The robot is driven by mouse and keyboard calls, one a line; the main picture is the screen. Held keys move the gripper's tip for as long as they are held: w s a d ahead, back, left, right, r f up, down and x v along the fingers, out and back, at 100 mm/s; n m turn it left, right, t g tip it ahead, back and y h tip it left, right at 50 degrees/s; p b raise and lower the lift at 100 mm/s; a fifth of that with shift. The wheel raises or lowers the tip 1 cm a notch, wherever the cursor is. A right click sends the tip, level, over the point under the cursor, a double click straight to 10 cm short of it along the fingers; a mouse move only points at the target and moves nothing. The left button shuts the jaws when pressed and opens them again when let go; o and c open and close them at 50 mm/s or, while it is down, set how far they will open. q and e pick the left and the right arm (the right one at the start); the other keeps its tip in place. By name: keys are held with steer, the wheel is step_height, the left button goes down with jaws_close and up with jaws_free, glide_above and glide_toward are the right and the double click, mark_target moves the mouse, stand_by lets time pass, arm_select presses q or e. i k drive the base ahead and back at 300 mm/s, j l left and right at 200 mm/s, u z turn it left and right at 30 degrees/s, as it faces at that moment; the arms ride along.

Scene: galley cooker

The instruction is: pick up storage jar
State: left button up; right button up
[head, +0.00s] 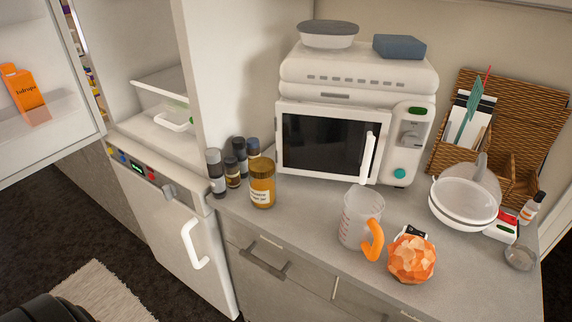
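Neither of my grippers shows in the head view.
Several small dark-capped bottles (215,173) stand close on the jar's left. A measuring jug (358,218) with an orange handle and an orange faceted ball (411,260) are to the right. The fridge door (45,95) stands open at left. Counter between jar and jug is clear.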

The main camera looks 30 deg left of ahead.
mark_target(263, 192)
steer(key=i+l+u, duration=0.2)
steer(key=l, duration=0.2)
steer(key=l+u, duration=0.2)
steer(key=l, duration=0.15)
steer(key=l+u, duration=0.2)
steer(key=l, duration=0.25)
steer(key=i, duration=0.05)
